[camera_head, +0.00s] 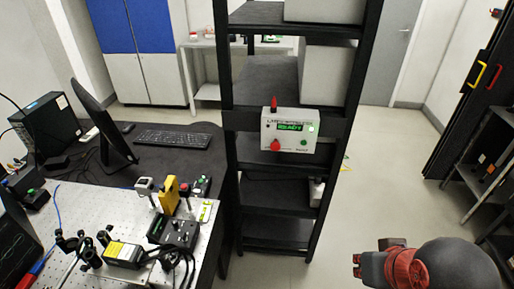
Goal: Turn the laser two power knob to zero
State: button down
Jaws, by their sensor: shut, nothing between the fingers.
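My gripper (358,265) is at the lower right, at the end of my dark arm with its red ring. It is small in view, shut and empty, above the floor and well apart from the bench. On the optical bench (208,240) at the lower left stands a black box (180,234) with small controls on top. A black module with a yellow label (124,252) lies to its left. I cannot tell which of these is laser two. No power knob or its setting can be read at this size.
A black shelf rack (232,150) stands in the middle. It carries a white box (290,130) with a green "READY" display and a red button. A monitor (104,122) and keyboard (172,138) are on the dark desk. Free floor (385,180) lies right of the rack.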

aim_at(175, 223)
jog(key=u, duration=1.6)
